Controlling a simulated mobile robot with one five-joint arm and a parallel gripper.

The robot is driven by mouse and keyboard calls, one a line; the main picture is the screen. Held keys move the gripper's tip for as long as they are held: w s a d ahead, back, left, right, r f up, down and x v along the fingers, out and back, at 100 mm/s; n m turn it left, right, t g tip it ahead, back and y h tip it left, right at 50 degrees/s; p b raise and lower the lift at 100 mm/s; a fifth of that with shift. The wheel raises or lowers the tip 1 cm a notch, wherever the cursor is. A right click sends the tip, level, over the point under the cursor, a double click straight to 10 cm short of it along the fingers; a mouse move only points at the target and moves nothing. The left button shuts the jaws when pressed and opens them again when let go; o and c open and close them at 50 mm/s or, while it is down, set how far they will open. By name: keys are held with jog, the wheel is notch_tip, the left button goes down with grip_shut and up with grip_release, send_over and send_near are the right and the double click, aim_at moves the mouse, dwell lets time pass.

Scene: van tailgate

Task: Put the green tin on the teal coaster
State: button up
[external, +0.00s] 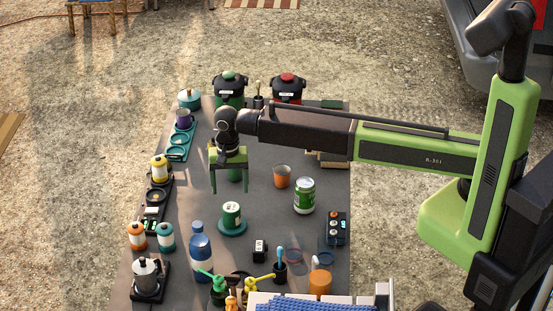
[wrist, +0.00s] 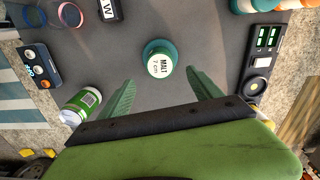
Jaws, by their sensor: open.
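The green tin (external: 231,212) with a white label stands upright on the teal coaster (external: 232,229), in the middle of the table. In the wrist view the tin (wrist: 160,62) is seen from above, its round top reading "MALT 7 cm", with the coaster's teal rim (wrist: 146,52) around it. My gripper (external: 229,191) is open and empty, fingers pointing down, above and behind the tin in the external view. In the wrist view the tin lies just beyond the gap between the fingertips (wrist: 161,76), apart from both.
A green-and-white can (external: 304,196) and an orange cup (external: 282,176) stand to the right. A blue bottle (external: 200,249) is at the front left of the tin, and a small black block (external: 259,250) at its front right. Table space around the coaster is clear.

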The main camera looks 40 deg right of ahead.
jog(key=s+d+n, duration=0.2)
jog(key=d, duration=1.2)
jog(key=s+d+n, duration=0.2)
jog(key=s+d, duration=0.1)
jog(key=d, duration=1.1)
jog(key=s+d+n, duration=0.3)
jog(key=d, duration=1.2)
jog(key=shift+s, duration=0.15)
jog(key=shift+f+b, duration=0.6)
jog(key=shift+f, duration=0.05)
